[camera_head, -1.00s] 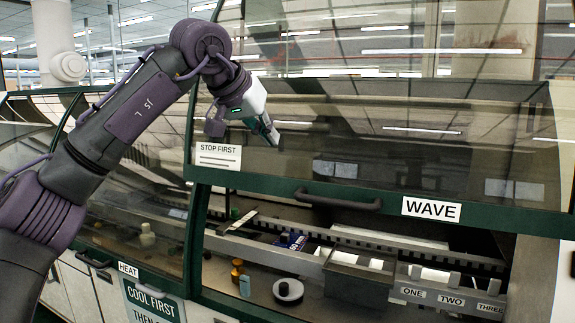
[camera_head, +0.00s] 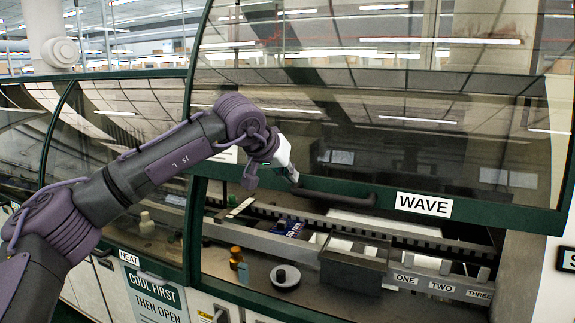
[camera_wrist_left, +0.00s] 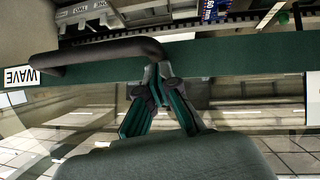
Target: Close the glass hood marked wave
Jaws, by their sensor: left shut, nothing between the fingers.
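The glass hood marked WAVE (camera_head: 400,150) is partly open, with a gap between its green lower rail and the machine bed. Its dark bar handle (camera_head: 335,198) is on the rail, left of the WAVE label (camera_head: 423,204). My left gripper (camera_head: 294,181) is shut and empty at the handle's left end. In the left wrist view, the handle (camera_wrist_left: 95,56) shows upside down and the fingertips (camera_wrist_left: 156,74) are right by its end; I cannot tell whether they touch it. My left arm hides most of the sign on the glass. My right gripper is out of view.
The HEAT hood (camera_head: 110,130) stands to the left, with a COOL FIRST sign (camera_head: 152,295) below. Inside the opening are a conveyor rail, a white-and-black spool (camera_head: 285,277), an orange bottle (camera_head: 236,257) and bins labelled ONE, TWO, THREE (camera_head: 441,286).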

